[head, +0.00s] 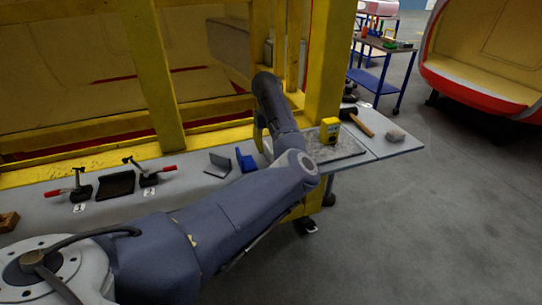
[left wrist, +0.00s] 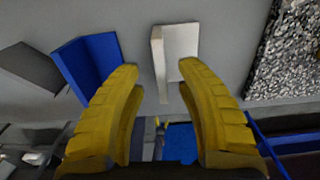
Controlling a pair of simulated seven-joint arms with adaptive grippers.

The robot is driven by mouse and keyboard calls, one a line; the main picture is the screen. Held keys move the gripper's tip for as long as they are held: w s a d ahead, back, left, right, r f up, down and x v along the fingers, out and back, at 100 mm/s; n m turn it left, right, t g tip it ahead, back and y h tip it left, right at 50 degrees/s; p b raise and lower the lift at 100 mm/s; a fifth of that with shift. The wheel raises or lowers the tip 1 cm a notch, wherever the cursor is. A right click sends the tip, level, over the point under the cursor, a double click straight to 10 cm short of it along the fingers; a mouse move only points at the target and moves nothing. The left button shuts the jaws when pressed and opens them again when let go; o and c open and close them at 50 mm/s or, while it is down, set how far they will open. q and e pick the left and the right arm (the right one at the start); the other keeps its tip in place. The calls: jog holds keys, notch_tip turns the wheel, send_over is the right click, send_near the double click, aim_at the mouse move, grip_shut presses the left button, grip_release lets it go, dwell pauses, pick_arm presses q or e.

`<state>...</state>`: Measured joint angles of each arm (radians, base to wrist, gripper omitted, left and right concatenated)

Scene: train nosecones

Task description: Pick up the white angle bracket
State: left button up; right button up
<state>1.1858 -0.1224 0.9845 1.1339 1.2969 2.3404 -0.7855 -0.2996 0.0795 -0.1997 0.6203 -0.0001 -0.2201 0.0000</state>
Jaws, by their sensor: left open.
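The white angle bracket (left wrist: 180,45) stands on the grey worktop in the left wrist view, one flange flat-faced and the other seen nearly edge-on. My left gripper (left wrist: 160,75) is open, with its two yellow fingers spread on either side of the bracket's lower part. The right fingertip overlaps the bracket's edge in the picture; I cannot tell whether they touch. In the head view my left gripper (head: 260,138) points down at the bench, mostly hidden by my arm, and I cannot make out the white bracket there. My right gripper is not in view.
A blue bracket (left wrist: 88,60) and a dark grey bracket (left wrist: 32,68) stand left of the white one. A speckled plate (head: 342,148) with a yellow device (head: 330,131) lies to the right. A hammer (head: 360,123) and red-handled clamps (head: 78,190) are farther off. Yellow posts (head: 155,75) rise behind.

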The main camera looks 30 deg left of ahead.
aim_at(268, 155)
pick_arm(q)
jog(key=shift+f, duration=2.35)
grip_shut()
